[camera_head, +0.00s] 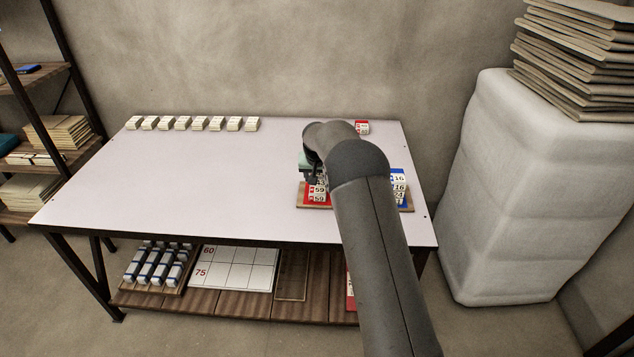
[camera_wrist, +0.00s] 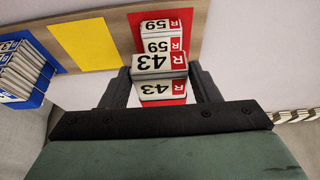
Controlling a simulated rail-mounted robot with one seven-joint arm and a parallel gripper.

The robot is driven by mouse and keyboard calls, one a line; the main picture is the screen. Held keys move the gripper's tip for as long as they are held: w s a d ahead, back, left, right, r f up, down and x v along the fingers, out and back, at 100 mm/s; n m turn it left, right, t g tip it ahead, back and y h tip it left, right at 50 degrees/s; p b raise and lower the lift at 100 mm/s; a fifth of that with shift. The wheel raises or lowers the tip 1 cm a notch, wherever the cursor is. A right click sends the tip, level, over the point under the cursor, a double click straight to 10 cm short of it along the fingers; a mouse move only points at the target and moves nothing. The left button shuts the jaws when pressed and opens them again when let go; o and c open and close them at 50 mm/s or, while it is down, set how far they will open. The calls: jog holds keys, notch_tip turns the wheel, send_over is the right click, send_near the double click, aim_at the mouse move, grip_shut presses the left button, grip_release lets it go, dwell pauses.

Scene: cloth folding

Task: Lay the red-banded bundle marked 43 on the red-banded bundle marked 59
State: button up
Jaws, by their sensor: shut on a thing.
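My gripper (camera_wrist: 165,88) is shut on the red-banded bundle marked 43 (camera_wrist: 158,64), a white block with a red end, gripped by its sides. The red-banded bundle marked 59 (camera_wrist: 160,28) shows just beyond it in the wrist view and is partly hidden by it. In the head view, the bundle marked 59 (camera_head: 319,194) sits on the red part of the board, with the held bundle directly behind or above it, mostly covered by my arm and gripper. I cannot tell whether the two bundles touch.
Another red-banded bundle (camera_head: 362,127) is at the table's back. Several pale bundles (camera_head: 193,124) line the back left.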

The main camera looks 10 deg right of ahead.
aim_at(317, 194)
jog(key=shift+w+f, duration=0.75)
jog(key=shift+f, duration=0.1)
jog(key=shift+w+f+p, duration=0.1)
jog(key=shift+f+p, duration=0.25)
jog(key=shift+f, duration=1.25)
jog(key=shift+f, duration=0.2)
jog(key=o, duration=1)
jog(key=shift+r, duration=0.1)
